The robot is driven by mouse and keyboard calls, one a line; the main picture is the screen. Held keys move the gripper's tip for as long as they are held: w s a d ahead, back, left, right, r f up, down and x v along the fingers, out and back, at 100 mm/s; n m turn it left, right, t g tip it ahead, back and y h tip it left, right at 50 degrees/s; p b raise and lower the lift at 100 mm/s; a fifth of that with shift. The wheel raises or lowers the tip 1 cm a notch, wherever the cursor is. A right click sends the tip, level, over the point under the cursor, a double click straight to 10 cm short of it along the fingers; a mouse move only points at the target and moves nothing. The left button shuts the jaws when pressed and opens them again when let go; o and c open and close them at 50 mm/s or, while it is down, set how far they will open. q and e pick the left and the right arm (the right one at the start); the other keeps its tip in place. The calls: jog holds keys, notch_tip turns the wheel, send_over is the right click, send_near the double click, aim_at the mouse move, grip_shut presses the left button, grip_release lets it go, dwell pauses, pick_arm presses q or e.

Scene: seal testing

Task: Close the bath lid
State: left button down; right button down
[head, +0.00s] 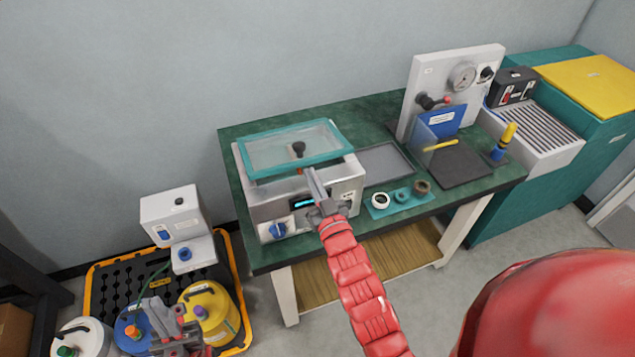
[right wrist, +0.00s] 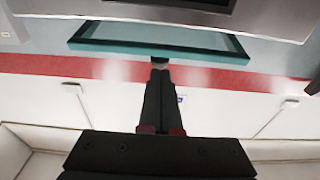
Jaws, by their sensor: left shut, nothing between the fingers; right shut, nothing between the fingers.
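The bath (head: 343,187) is a white and steel box with a blue dial and a lit display, at the left end of the green bench. Its lid (head: 345,137) is a clear pane in a teal frame with a black knob (head: 298,148), lying over the bath top. I cannot tell whether it sits flush. The lid frame also shows in the right wrist view (right wrist: 100,45). My right gripper (head: 309,172) is shut and empty at the bath's front edge, just below the knob in the picture. My left gripper (head: 160,310) is shut and empty, low at left over the drum tray.
A grey tray (head: 385,163), small rings on a teal mat (head: 376,211) and a gauge panel (head: 455,65) stand right of the bath. A yellow-edged floor tray (head: 238,290) at left holds several containers and a white device (head: 170,215).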

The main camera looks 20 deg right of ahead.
aim_at(304, 165)
jog(key=w, duration=0.2)
jog(key=w+r+p, duration=0.1)
jog(key=shift+w, duration=0.35)
jog(key=shift+w+a+f, duration=0.1)
jog(key=shift+w+f, duration=0.05)
jog(key=shift+w, duration=0.15)
jog(key=shift+f, duration=0.1)
jog(key=f+b, duration=0.2)
jog(key=shift+s+f+b, duration=0.25)
jog(key=shift+f+b, duration=0.05)
jog(key=shift+r, duration=0.15)
jog(key=shift+s, duration=0.1)
